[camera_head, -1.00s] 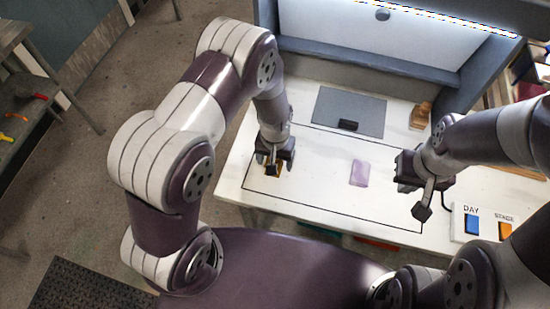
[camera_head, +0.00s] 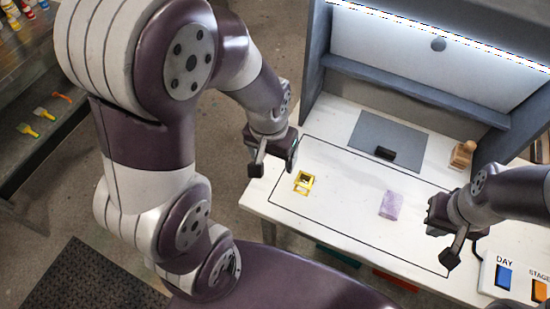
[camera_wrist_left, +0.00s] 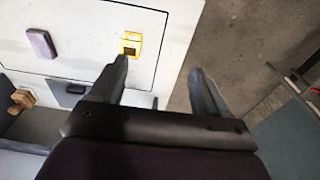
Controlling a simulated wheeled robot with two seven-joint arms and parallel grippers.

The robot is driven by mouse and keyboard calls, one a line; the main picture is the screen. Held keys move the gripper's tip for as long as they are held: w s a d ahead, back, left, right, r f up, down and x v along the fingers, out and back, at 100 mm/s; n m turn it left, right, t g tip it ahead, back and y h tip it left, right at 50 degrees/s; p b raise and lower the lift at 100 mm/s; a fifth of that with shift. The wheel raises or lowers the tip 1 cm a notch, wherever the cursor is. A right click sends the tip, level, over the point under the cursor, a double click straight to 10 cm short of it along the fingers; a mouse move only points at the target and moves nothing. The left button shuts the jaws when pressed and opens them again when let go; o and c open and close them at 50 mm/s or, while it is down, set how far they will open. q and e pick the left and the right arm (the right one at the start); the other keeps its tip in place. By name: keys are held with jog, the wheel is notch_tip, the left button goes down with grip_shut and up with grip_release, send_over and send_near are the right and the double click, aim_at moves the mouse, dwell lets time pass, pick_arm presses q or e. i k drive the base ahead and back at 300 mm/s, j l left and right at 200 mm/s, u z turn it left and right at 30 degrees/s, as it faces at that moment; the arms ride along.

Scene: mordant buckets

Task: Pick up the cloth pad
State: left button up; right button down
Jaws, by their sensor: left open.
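The lilac cloth pad (camera_head: 390,205) lies flat on the white bench, inside the black outline and right of its middle. It also shows at the upper left of the left wrist view (camera_wrist_left: 41,43). My left gripper (camera_head: 274,163) is open and empty near the bench's left edge, well left of the pad. In the left wrist view its two fingers (camera_wrist_left: 158,80) stand apart with bench edge and floor between them. My right gripper (camera_head: 443,225) is to the right of the pad; its jaw opening is not clear.
A small yellow frame (camera_head: 303,183) lies left of the pad, near my left gripper. A grey mat (camera_head: 385,138) with a black block (camera_head: 385,153) is behind the pad. A wooden piece (camera_head: 463,154) stands at the back right. A DAY/STAGE switch panel (camera_head: 515,278) is at front right.

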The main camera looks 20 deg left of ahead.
aim_at(391, 205)
jog(key=j+z, duration=0.25)
jog(key=j, duration=1.2)
